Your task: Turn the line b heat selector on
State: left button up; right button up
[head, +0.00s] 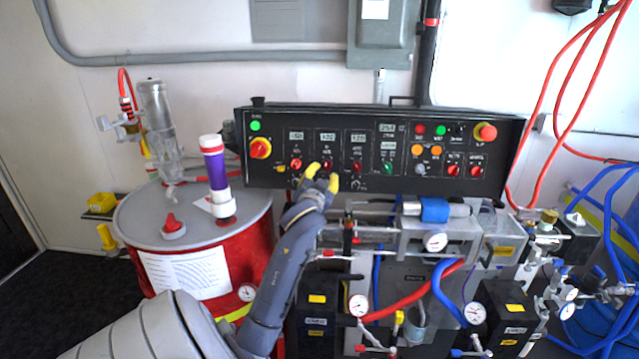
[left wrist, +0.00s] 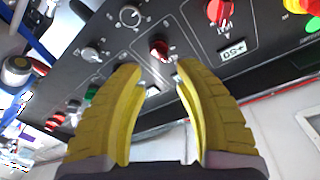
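The black control panel (head: 430,170) carries a row of selector knobs with small displays above them. The second red knob from the left (head: 327,166), seemingly the line b heat selector, sits just behind my left gripper (head: 322,177). In the left wrist view, this red knob (left wrist: 158,48) lies just beyond the gap between my yellow fingertips (left wrist: 160,68). The fingers are apart with nothing held between them. I cannot tell whether they touch the knob. The labels are too small to read surely. My right gripper is not in view.
A neighbouring red knob (head: 295,164) is close on the left, another (head: 357,167) on the right. A red-and-yellow switch (head: 260,147) is farther left.

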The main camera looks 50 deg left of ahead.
pick_arm(q)
jog(key=shift+v, duration=2.2)
